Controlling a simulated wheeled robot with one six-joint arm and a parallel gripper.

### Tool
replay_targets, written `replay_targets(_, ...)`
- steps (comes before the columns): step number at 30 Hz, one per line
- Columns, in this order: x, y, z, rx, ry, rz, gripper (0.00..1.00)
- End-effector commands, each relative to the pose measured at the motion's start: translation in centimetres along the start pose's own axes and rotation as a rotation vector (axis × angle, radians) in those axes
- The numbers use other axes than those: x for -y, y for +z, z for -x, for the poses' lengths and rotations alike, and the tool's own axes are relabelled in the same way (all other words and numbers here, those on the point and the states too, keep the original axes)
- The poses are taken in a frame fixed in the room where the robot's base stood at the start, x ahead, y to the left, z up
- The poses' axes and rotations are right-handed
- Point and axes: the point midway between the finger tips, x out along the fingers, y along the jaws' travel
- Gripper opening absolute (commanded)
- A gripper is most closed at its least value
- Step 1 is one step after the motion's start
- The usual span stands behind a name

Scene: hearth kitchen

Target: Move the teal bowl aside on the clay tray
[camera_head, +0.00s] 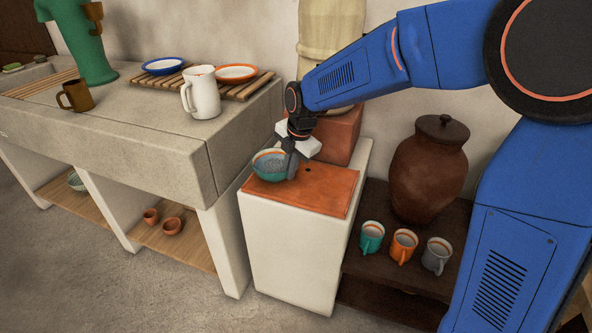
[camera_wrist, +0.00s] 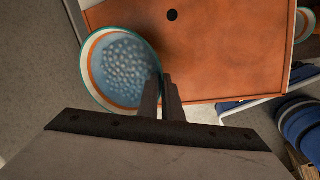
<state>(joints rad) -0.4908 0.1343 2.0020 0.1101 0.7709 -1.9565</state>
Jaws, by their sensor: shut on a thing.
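The teal bowl (camera_head: 270,165) has a teal outside, an orange band and a pale blue, dotted inside. It is at the left part of the clay tray (camera_head: 327,190), a flat orange slab on a white block. In the wrist view the bowl (camera_wrist: 122,70) overlaps the left edge of the clay tray (camera_wrist: 215,50). My gripper (camera_head: 291,167) is shut on the bowl's right rim; the fingers (camera_wrist: 163,92) meet at that rim in the wrist view. The bowl looks about level. I cannot tell whether its base touches the tray.
A stone counter (camera_head: 150,130) stands close on the left, with a white pitcher (camera_head: 201,92) near its edge. A reddish box (camera_head: 338,135) stands behind the tray. A brown lidded jar (camera_head: 431,170) and three mugs (camera_head: 403,245) are on the right shelf. The tray's front and right are bare.

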Motion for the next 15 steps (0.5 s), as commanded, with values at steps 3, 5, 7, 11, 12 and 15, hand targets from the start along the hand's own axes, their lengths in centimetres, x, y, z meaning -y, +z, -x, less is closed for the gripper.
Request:
replay_targets(3,-0.29,-0.35,-0.18,-0.001,-0.002,-0.002,0.00)
replay_targets(5,-0.40,-0.44,-0.21,0.000,-0.002,-0.003,0.00)
replay_targets(7,-0.48,-0.51,-0.22,0.000,-0.002,-0.003,0.00)
replay_targets(11,-0.54,-0.55,-0.24,0.000,-0.002,-0.003,0.00)
replay_targets(12,-0.54,-0.56,-0.24,0.000,-0.002,-0.003,0.00)
replay_targets(15,-0.53,-0.56,-0.25,0.000,-0.002,-0.003,0.00)
